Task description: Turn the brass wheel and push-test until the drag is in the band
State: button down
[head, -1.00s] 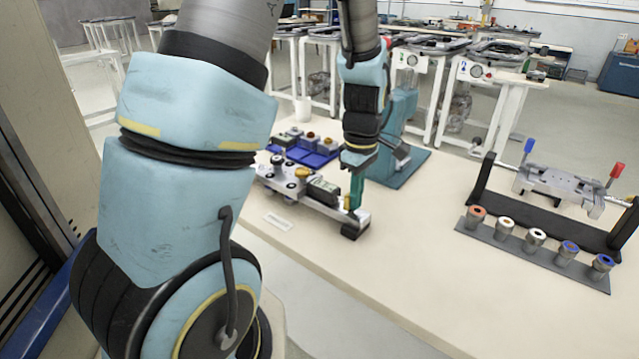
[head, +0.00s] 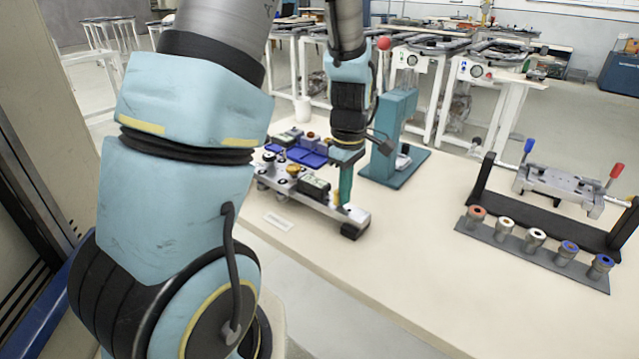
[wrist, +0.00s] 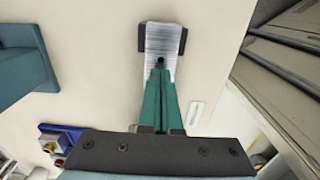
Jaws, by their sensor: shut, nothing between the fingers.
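The metal slide rail (head: 357,215) lies on the bench, with a black foot at its near right end. A small dark box (head: 315,187) with a greenish face sits on it, and a brass knob (head: 293,170) shows just left of the box. I cannot tell surely whether this knob is the brass wheel. My gripper (head: 344,202) points down over the rail's right part, right of the box, its teal fingers closed together and empty. In the wrist view the fingers (wrist: 160,64) overlap the bare rail end (wrist: 163,40); whether they touch it is unclear.
A blue tray (head: 306,157) with small blocks lies behind the rail. A teal press (head: 392,140) with a red ball handle stands right of my wrist. A row of capped cylinders (head: 535,238) and a black-framed fixture (head: 550,215) stand right. The bench between is clear.

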jog(key=shift+w+a, duration=0.95)
dwell(0.4)
jog(key=shift+s+d+r+p, duration=0.55)
jog(key=shift+r+p, duration=0.1)
jog(key=shift+p, duration=0.3)
jog(key=shift+s+d+r+p, duration=0.35)
jog(key=shift+s+d+p, duration=0.15)
